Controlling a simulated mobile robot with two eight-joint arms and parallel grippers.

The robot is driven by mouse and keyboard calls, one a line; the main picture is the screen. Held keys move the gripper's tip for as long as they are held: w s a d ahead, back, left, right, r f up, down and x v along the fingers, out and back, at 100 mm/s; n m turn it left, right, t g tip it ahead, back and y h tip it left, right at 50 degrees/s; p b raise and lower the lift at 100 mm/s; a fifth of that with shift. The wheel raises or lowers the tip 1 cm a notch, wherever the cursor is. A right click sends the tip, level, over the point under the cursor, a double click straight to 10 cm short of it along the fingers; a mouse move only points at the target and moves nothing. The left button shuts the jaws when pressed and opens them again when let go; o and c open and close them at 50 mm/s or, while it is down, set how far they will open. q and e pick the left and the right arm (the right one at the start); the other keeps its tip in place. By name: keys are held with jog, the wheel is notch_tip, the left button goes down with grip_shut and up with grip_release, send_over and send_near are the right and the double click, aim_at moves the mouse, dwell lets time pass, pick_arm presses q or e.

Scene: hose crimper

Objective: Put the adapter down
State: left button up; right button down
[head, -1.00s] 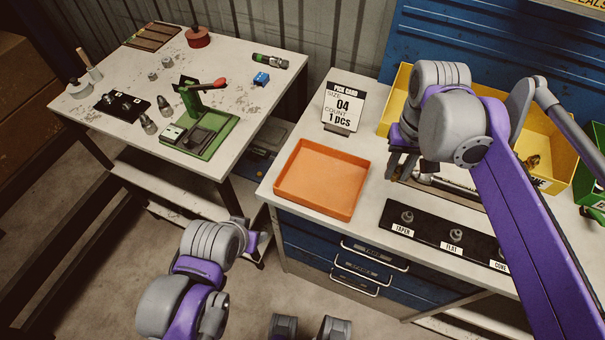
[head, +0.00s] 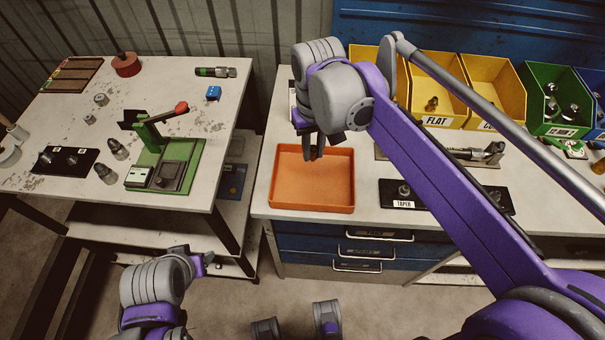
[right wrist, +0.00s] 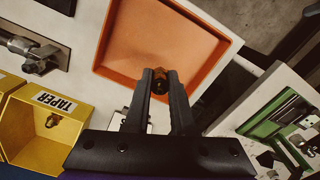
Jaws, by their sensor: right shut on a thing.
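In the right wrist view my right gripper (right wrist: 160,76) is shut on a small dark, brass-toned adapter (right wrist: 160,83), held between the fingertips. The orange tray (right wrist: 165,35) lies beyond the fingertips there, and its visible floor is empty. I cannot make out the adapter in the head view. My left gripper (head: 203,262) is low at the lower left, in front of the benches; its jaws are too unclear to read.
Yellow bins (head: 497,100) and a green bin (head: 550,115) stand at the back right. A black strip with fittings (head: 430,197) lies right of the tray.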

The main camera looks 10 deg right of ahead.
aim_at(315, 147)
jog(key=f, duration=0.4)
jog(key=shift+d+f, duration=0.15)
jog(key=shift+d, duration=0.15)
jog(key=shift+f+b, duration=0.3)
jog(key=shift+f, duration=1.7)
jog(key=shift+a, duration=0.1)
jog(key=c, duration=1.2)
grip_release()
jog(key=shift+f, duration=0.2)
jog(key=o, duration=0.4)
jog(key=shift+o, duration=0.2)
jog(key=shift+r, duration=0.1)
jog(key=shift+r, duration=0.15)
notch_tip(315, 147, up, 12)
jog(key=shift+p, duration=0.55)
jog(key=shift+s, duration=0.1)
